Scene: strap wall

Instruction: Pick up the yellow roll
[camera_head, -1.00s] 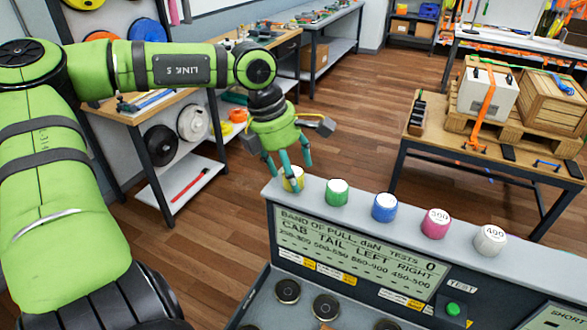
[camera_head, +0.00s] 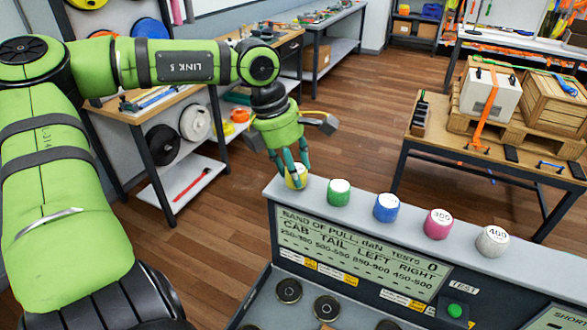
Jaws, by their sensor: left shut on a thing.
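The yellow roll (camera_head: 298,183) stands at the left end of the grey ledge on top of the test panel. My left gripper (camera_head: 293,173) reaches down over it from above, with its teal fingers closed around the roll. The fingers hide part of the roll, and I cannot tell whether it is clear of the ledge. My right gripper is not in view.
On the same ledge (camera_head: 410,216), to the right, stand a green roll (camera_head: 339,192), a blue roll (camera_head: 387,207), a pink roll (camera_head: 437,222) and a white roll (camera_head: 492,240). A table (camera_head: 418,146) with crates stands at the right. Wooden floor lies behind the ledge.

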